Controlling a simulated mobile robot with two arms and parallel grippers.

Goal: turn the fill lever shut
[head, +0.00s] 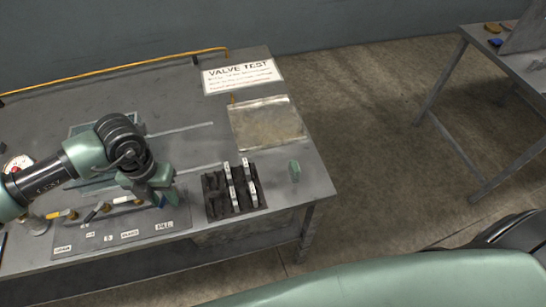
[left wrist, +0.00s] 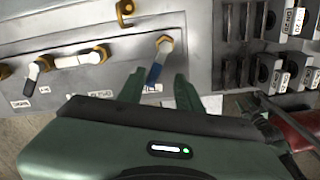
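The lever panel (head: 120,238) lies at the front of the workbench, with labelled levers along it. In the left wrist view, a lever with a brass hub and a blue handle (left wrist: 153,75) points down toward a label, mostly hidden, at the panel's right end. In the head view, the rightmost label (head: 165,225) seems to read FILL, and my left gripper (head: 160,196) hides most of the lever above it. In the left wrist view, my left gripper (left wrist: 160,77) is open, its fingers on either side of the blue handle; contact is not clear.
Other levers (left wrist: 91,56) stand left on the panel. A black rack (head: 222,202) with white-labelled tags stands close to its right. A flat sheet (head: 266,124) and a VALVE TEST sign (head: 241,76) lie behind.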

